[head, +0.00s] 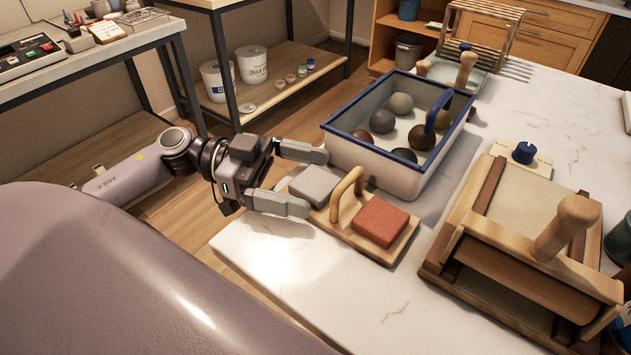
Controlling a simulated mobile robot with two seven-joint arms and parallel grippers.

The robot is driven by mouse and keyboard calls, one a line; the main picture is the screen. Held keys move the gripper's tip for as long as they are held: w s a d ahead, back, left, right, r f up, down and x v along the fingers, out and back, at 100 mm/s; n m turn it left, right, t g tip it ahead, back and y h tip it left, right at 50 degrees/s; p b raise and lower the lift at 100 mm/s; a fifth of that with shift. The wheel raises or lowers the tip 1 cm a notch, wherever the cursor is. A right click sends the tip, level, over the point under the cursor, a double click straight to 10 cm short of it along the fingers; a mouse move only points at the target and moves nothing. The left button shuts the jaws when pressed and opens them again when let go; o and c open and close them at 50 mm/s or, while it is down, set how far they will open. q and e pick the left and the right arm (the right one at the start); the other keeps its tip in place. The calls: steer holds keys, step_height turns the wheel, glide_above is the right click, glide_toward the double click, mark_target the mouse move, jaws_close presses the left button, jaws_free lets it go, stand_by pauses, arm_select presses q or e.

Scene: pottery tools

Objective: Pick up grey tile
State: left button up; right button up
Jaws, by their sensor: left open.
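The grey tile (314,185) is a small square block on the left end of a wooden board (345,232) with an arched handle. A red-brown tile (380,220) sits on the board's other end, beyond the handle. My left gripper (306,180) is open, its two fingers pointing right. One finger is at the far side of the grey tile and the other at its near side, so the tile lies between or just beyond the fingertips. I cannot tell whether either finger touches it. My right gripper is not in view.
A blue-rimmed white bin (375,170) with several clay balls stands just behind the board, close to my far finger. A wooden press (520,240) with a handle stands at the right. The white marble tabletop (300,285) is clear in front of the board.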

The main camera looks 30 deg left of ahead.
arm_select(q)
steer(key=c, duration=1.1)
